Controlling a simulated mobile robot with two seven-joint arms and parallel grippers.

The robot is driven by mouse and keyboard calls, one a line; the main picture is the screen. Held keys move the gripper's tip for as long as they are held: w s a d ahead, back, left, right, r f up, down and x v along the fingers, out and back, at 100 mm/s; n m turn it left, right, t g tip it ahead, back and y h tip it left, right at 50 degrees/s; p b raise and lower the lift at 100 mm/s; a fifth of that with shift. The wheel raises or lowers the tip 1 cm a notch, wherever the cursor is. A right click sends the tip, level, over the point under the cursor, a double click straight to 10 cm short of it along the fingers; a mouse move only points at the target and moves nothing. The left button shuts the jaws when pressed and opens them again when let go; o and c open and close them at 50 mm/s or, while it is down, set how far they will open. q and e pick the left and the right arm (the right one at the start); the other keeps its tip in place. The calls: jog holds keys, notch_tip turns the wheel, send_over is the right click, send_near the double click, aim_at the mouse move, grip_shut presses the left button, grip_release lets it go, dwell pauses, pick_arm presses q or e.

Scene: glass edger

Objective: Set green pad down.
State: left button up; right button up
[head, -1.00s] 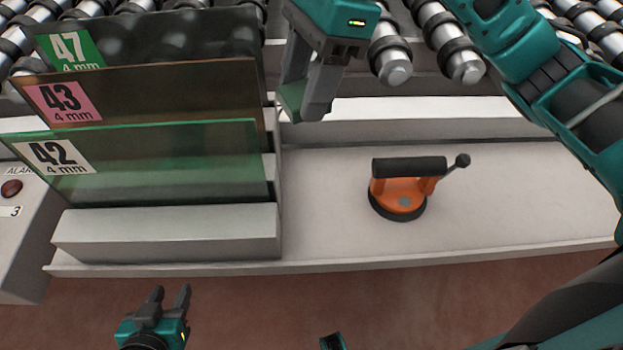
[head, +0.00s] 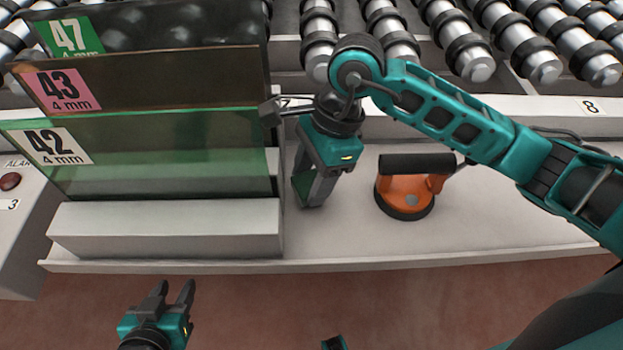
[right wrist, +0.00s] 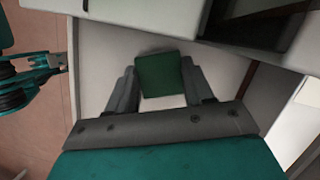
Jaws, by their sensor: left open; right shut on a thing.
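The green pad (head: 299,186) is a small dark green square piece, held between the fingers of my right gripper (head: 311,196). It also shows in the right wrist view (right wrist: 160,75), between the two finger tips. The pad is over the light grey ledge (head: 330,235), just right of the glass rack; I cannot tell whether it touches the ledge. My left gripper (head: 174,291) is open and empty, in front of the ledge above the reddish floor.
Glass sheets labelled 42 (head: 190,150), 43 (head: 180,80) and 47 (head: 180,30) stand in the rack (head: 165,235) at left. An orange suction lifter (head: 405,195) stands on the ledge right of my right gripper. Rollers (head: 460,45) lie behind.

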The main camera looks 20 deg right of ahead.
jog(key=shift+f, duration=0.6)
jog(key=shift+f, duration=0.2)
jog(key=o, duration=1)
jog(key=shift+r, duration=0.1)
jog(key=p+v, duration=0.1)
jog(key=v, duration=1.1)
jog(key=shift+r, duration=0.15)
